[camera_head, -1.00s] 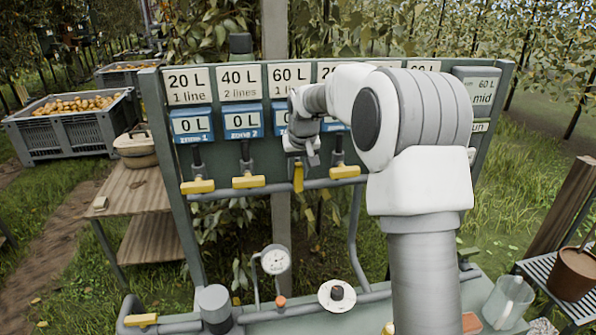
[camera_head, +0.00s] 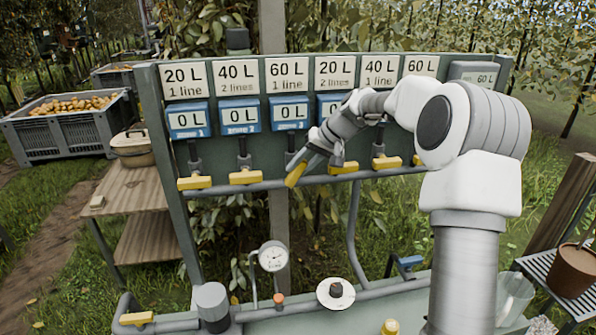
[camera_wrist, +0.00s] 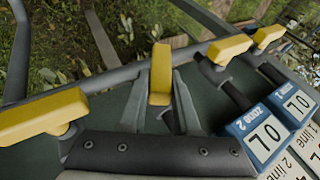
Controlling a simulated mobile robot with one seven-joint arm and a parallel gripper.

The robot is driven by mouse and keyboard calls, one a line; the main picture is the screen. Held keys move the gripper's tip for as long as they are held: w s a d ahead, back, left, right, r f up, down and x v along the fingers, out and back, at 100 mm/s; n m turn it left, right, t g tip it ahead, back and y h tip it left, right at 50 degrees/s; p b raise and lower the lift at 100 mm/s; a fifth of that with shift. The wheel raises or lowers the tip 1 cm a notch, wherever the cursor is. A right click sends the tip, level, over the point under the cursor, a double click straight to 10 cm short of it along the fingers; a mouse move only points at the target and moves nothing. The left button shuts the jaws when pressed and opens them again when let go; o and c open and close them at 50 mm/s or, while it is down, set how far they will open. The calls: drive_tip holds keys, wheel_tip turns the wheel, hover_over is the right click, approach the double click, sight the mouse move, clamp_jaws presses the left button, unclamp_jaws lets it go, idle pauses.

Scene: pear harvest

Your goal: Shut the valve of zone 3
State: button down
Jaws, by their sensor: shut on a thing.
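The zone 3 valve has a yellow handle (camera_head: 295,174), below the third blue 0 L display (camera_head: 289,113). The handle is tilted, its lower end to the left, between upright and level. My gripper (camera_head: 309,158) comes from the right and is shut on this handle. In the wrist view, the yellow handle (camera_wrist: 161,70) stands between the two fingers of my gripper (camera_wrist: 160,100). The zone 3 label is not readable, and my gripper partly hides the valve stem.
Neighbouring yellow handles lie level: zone 1 (camera_head: 194,183), zone 2 (camera_head: 246,177) and one just right of my gripper (camera_head: 343,168). A grey pipe runs behind them. A pressure gauge (camera_head: 273,256) and a blue handle (camera_head: 409,262) are lower down.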

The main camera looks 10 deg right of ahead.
drive_tip(key=shift+d+f+m+y+b, duration=0.15)
drive_tip(key=shift+m+y+b, duration=0.1)
drive_tip(key=shift+y+b, duration=0.6)
drive_tip(key=shift+d+f+m+y+b, duration=0.15)
drive_tip(key=shift+m+y+b, duration=0.1)
drive_tip(key=shift+y+b, duration=0.6)
drive_tip(key=c, duration=0.6)
unclamp_jaws()
drive_tip(key=shift+y, duration=0.3)
drive_tip(key=shift+c, duration=0.2)
drive_tip(key=v, duration=1.7)
drive_tip(key=shift+s, duration=0.3)
drive_tip(key=shift+d, duration=0.1)
